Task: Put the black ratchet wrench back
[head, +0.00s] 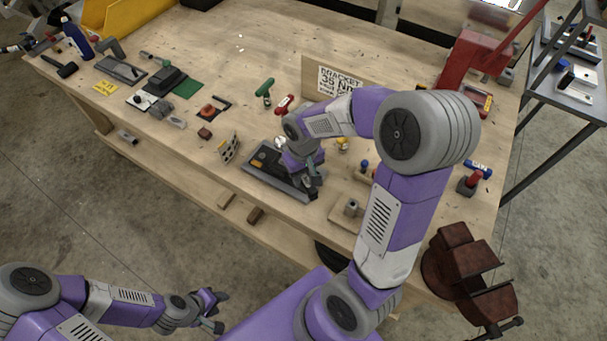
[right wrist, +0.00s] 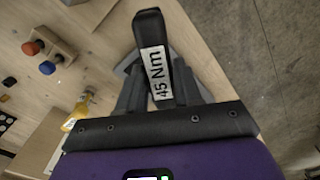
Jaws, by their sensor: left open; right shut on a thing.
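The black ratchet wrench (right wrist: 150,30) shows in the right wrist view as a black handle with a white "45 Nm" label. My right gripper (right wrist: 160,88) is shut on it, with one finger on each side of the label. The wrench's far end is hidden. In the head view my right gripper (head: 309,178) is low over the right end of a dark grey tray (head: 272,183) near the bench's front edge. I cannot tell whether the wrench touches the tray. My left gripper (head: 213,312) is open and empty, away from the bench at lower left.
A "BRACKET 38 Nm" sign (head: 339,82) stands behind my right arm. A red press (head: 470,62) stands at the right back.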

